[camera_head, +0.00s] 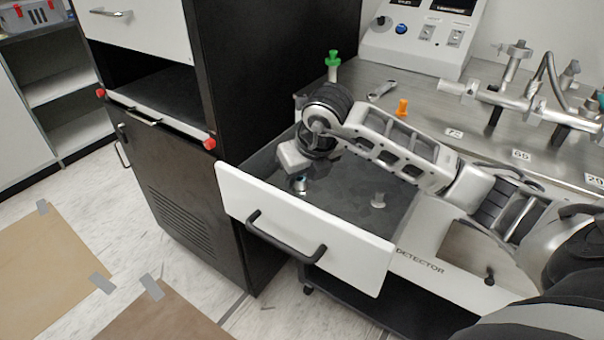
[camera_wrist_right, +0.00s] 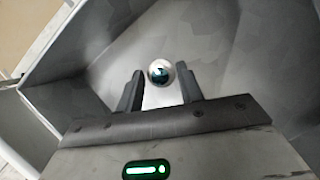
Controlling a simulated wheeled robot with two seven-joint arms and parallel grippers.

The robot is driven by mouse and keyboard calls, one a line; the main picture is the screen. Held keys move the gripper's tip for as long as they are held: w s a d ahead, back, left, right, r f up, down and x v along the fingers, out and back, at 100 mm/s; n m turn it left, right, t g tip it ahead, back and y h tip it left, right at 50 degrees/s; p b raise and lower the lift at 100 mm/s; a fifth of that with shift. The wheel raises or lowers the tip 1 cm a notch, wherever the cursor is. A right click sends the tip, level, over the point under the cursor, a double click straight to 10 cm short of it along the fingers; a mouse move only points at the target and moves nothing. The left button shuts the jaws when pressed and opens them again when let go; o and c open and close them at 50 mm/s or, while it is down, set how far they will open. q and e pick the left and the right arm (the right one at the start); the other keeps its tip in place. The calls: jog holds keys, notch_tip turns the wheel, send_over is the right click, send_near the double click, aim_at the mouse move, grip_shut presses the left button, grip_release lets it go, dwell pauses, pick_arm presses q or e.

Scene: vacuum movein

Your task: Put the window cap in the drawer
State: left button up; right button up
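A small shiny round cap with a dark teal centre, which I take to be the window cap (camera_head: 300,184), is inside the open drawer (camera_head: 302,225), below my right gripper (camera_head: 296,171). In the right wrist view the cap (camera_wrist_right: 159,72) shows just beyond the fingertips, in line with the gap between them. The fingers (camera_wrist_right: 160,90) stand apart and seem not to touch it. Whether the cap rests on the drawer floor or is just above it, I cannot tell. My right arm reaches over the drawer from the right. My left gripper is not in view.
On the metal bench are a green-topped piece (camera_head: 333,64), a wrench (camera_head: 382,90), an orange piece (camera_head: 402,107) and pipe fittings (camera_head: 515,100). A black cabinet (camera_head: 265,90) stands left of the drawer.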

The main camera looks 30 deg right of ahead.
jog(key=shift+r, duration=0.15)
pick_arm(q)
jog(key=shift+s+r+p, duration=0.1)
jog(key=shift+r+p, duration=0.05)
jog(key=shift+p, duration=0.55)
pick_arm(e)
jog(key=v, duration=1.2)
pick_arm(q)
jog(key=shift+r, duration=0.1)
pick_arm(e)
jog(key=shift+w, duration=0.1)
